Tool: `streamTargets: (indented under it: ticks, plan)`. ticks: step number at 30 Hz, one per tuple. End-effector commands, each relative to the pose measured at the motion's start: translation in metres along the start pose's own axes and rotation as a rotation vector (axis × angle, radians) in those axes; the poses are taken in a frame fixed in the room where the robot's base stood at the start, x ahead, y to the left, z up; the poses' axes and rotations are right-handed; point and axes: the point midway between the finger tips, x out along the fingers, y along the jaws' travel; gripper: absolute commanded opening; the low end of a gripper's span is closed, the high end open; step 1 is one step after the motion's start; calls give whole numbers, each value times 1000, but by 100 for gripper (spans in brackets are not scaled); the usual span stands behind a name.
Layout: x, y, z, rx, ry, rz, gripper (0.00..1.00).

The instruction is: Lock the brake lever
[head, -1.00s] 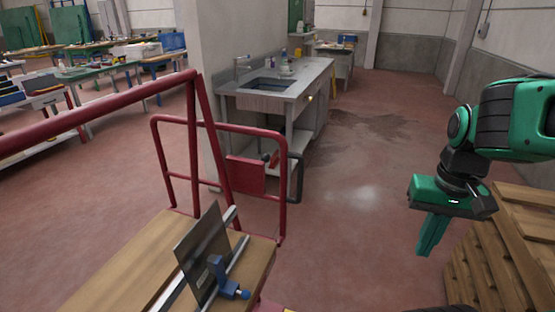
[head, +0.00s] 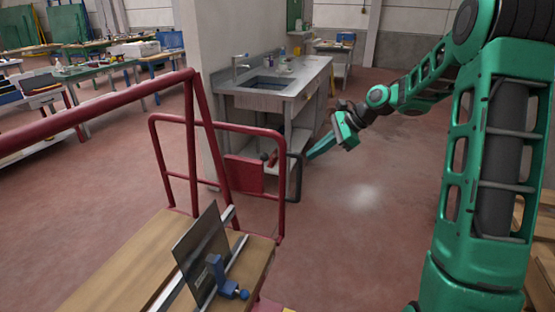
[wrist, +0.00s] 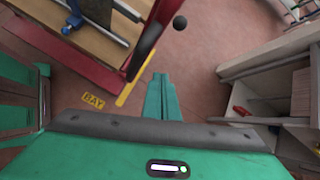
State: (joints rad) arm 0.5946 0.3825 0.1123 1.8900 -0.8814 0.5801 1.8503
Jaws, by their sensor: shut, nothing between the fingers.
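A dark bent bar (head: 297,176) stands beside the panel. My gripper (head: 311,156) is shut and empty, its green fingers pointing left toward the bar. In the wrist view the closed fingers (wrist: 161,77) are apart from the knob and bar.
A steel sink bench (head: 300,88) with an open shelf is close behind my gripper. The floor right of the cart is clear. A yellow "BAY" mark (wrist: 93,101) lies below.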

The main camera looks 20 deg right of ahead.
Motion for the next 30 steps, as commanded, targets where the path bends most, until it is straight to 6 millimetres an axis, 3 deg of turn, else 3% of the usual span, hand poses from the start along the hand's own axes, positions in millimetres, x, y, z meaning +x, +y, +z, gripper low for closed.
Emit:
streamTargets:
  ticks: [6,20,30]
  plan:
    - [9,-19,5,123,-99,-12,0]
    - [13,-20,8,134,-108,-10,0]
    - [64,-20,14,133,-108,-7,0]
